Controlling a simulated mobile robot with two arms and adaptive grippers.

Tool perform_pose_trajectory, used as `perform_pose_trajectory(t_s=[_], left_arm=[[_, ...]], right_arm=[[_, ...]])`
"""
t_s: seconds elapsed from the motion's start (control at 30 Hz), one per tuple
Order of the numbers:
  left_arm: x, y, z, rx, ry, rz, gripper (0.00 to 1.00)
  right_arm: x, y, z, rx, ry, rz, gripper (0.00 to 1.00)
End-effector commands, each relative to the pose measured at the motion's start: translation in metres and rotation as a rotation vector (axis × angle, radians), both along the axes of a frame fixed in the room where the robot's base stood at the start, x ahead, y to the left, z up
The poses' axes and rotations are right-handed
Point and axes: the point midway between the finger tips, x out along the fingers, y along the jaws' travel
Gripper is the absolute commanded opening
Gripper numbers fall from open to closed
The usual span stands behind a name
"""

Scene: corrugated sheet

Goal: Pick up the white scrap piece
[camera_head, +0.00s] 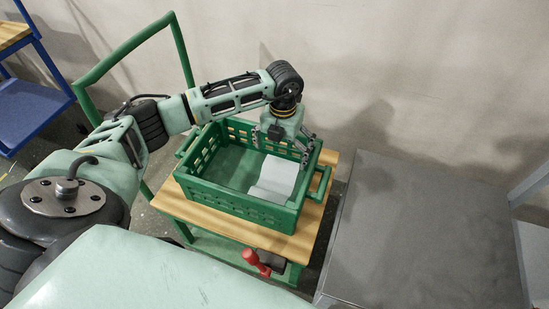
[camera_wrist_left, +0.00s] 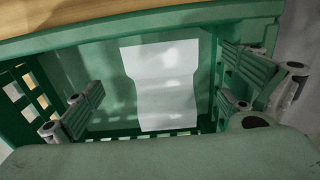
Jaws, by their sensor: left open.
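The white scrap piece (camera_head: 274,178) lies in the right part of a green crate (camera_head: 238,205). It is a flat, pale sheet with a notched outline. In the left wrist view, the white scrap piece (camera_wrist_left: 163,84) shows between the two fingers, against the crate's green inside (camera_wrist_left: 100,65). My left gripper (camera_head: 280,152) is open and empty, at the crate's far right side above the piece. Its fingers (camera_wrist_left: 165,105) stand wide apart in the wrist view, and I see no contact with the piece. My right gripper is not in view.
The crate stands on a wooden-topped cart (camera_head: 300,243) with a green frame. A red-handled part (camera_head: 256,263) sticks out at its front. A grey flat surface (camera_head: 425,235) lies to the right. A blue cart (camera_head: 30,110) stands at far left. The wall is behind.

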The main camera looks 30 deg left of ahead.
Motion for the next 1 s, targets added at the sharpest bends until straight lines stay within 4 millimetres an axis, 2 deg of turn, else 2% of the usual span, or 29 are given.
perform_pose_trajectory(t_s=[0.4, 0.7, 1.0], left_arm=[[0.002, 0.0, -0.056, 0.001, 0.001, 0.001, 1.0], [0.002, -0.001, -0.06, 0.0, 0.0, -0.001, 1.0], [0.002, -0.001, -0.06, 0.0, 0.0, -0.001, 0.74]], right_arm=[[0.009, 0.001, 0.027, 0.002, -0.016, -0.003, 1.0], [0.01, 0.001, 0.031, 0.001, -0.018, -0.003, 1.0], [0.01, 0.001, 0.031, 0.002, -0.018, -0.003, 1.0]])
